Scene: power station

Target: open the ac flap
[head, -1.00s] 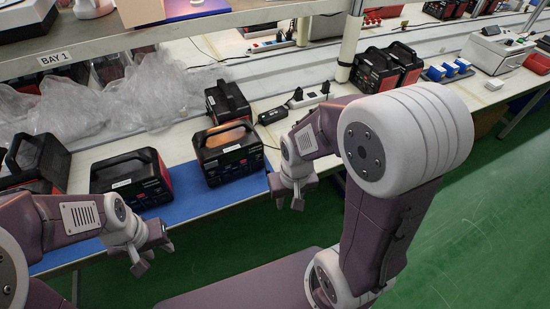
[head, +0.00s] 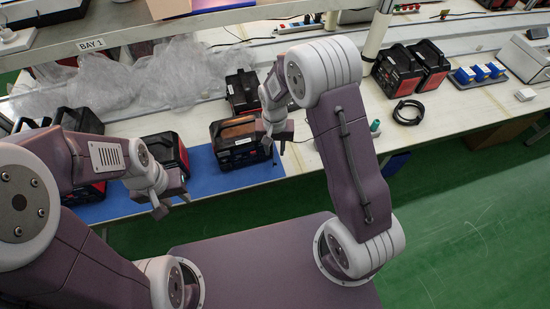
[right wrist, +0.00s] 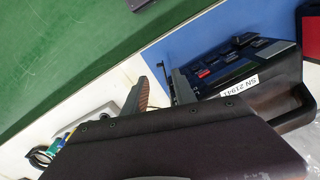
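A black power station (head: 241,141) with red sides stands on the blue mat (head: 213,178), its front panel facing me. It also shows close up in the right wrist view (right wrist: 265,85), with a white serial-number label and a panel of ports. I cannot make out for sure which part is the AC flap. My right gripper (head: 276,150) is at the right front of this power station. Its two fingers (right wrist: 160,90) are apart with nothing seen between them, one close to the panel; contact cannot be told. My left gripper (head: 174,203) is open and empty, in front of the left neighbouring unit.
Another power station (head: 164,152) stands to the left and one (head: 243,92) stands behind. Crumpled clear plastic (head: 130,75) lies at the back left.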

